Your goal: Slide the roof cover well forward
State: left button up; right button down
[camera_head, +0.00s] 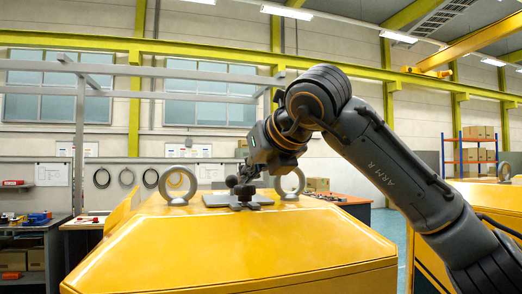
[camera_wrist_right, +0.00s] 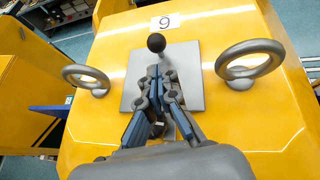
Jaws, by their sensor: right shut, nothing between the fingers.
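The roof cover is a grey square plate (camera_head: 218,200) on top of the yellow housing (camera_head: 200,232). It also shows in the wrist view (camera_wrist_right: 189,82), with a dark ball knob (camera_wrist_right: 156,42) standing up from it. My right gripper (camera_head: 243,190) is low over the plate. In the wrist view my right gripper (camera_wrist_right: 160,72) has its fingers together and empty, with the tips just short of the knob. I cannot tell whether the tips touch the knob or the plate. My left gripper is not in view.
Two grey lifting rings, a left one (camera_head: 178,185) and a right one (camera_head: 290,183), stand on the housing on either side of the plate. A label with a 9 (camera_wrist_right: 167,21) lies beyond the plate. The housing top in front of the plate is bare.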

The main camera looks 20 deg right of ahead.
aim_at(235, 180)
jog(key=shift+w+a+p, duration=0.25)
jog(key=shift+w+p, duration=0.35)
jog(key=shift+w, duration=0.65)
jog(key=shift+w+a+f, duration=0.1)
jog(key=shift+w+f, duration=0.25)
jog(key=shift+w, duration=0.25)
jog(key=shift+w+r+p, duration=0.1)
jog(key=shift+w+p, duration=0.05)
jog(key=shift+p, duration=0.15)
jog(key=w+p, duration=0.4)
jog(key=w, duration=0.4)
jog(key=shift+w, duration=0.5)
jog(key=shift+s, duration=0.1)
